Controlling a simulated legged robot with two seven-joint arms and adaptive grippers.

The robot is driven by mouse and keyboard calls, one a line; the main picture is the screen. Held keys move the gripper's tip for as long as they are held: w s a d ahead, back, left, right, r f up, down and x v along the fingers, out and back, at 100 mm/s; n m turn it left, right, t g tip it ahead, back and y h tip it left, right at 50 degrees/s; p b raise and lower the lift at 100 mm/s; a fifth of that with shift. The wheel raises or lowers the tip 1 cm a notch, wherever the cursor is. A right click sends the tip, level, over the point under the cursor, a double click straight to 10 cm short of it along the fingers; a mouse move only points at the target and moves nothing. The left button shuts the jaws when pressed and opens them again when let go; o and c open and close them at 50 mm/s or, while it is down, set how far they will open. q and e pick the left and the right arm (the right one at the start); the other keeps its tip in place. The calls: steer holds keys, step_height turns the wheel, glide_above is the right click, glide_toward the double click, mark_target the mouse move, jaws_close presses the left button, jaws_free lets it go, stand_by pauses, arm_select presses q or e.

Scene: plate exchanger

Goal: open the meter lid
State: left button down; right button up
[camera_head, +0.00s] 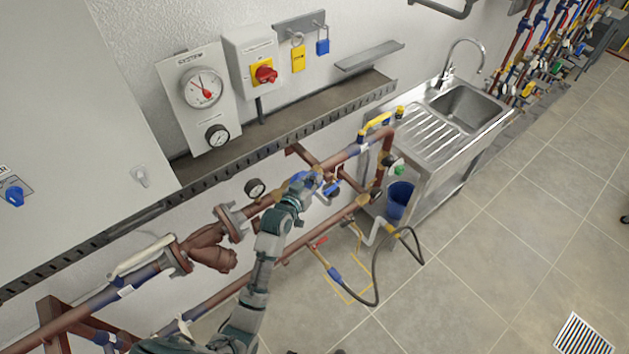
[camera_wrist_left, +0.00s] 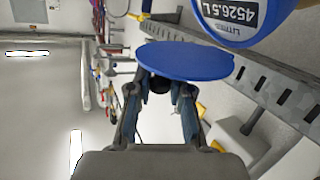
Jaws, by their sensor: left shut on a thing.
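The meter (camera_wrist_left: 247,14) shows at the top of the left wrist view, with a blue rim and a white face reading 4526.5 L. Its round blue lid (camera_wrist_left: 185,60) stands swung away from the face, leaving the readout uncovered. My left gripper (camera_wrist_left: 160,83) is shut on the lid, its fingertips at the lid's lower side and partly hidden by it. In the head view my left gripper (camera_head: 304,183) is at the blue meter on the upper pipe, and hides much of it. My right gripper is in neither view.
A pressure gauge (camera_head: 255,188) and a rusty flanged valve (camera_head: 208,250) sit on the pipe left of my gripper. A perforated cable tray (camera_head: 285,139) runs along the wall above. A yellow-handled valve (camera_head: 376,122) and a steel sink (camera_head: 462,107) are at right. The floor in front is mostly clear.

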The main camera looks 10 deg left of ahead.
arm_select(q)
steer(key=shift+w+a+r+n+g+h, duration=0.3)
steer(key=shift+a+r+n+g, duration=0.3)
steer(key=shift+n, duration=0.25)
steer(key=shift+w+a+r+n+g+h, duration=0.25)
steer(key=shift+w+r+n+g, duration=0.15)
steer(key=shift+r+n, duration=0.35)
steer(key=c, duration=1.1)
jaws_free()
steer(key=shift+o, duration=0.3)
steer(key=shift+w+f, duration=0.1)
steer(key=shift+a, duration=0.1)
steer(key=v, duration=1.2)
steer(key=shift+w, duration=0.1)
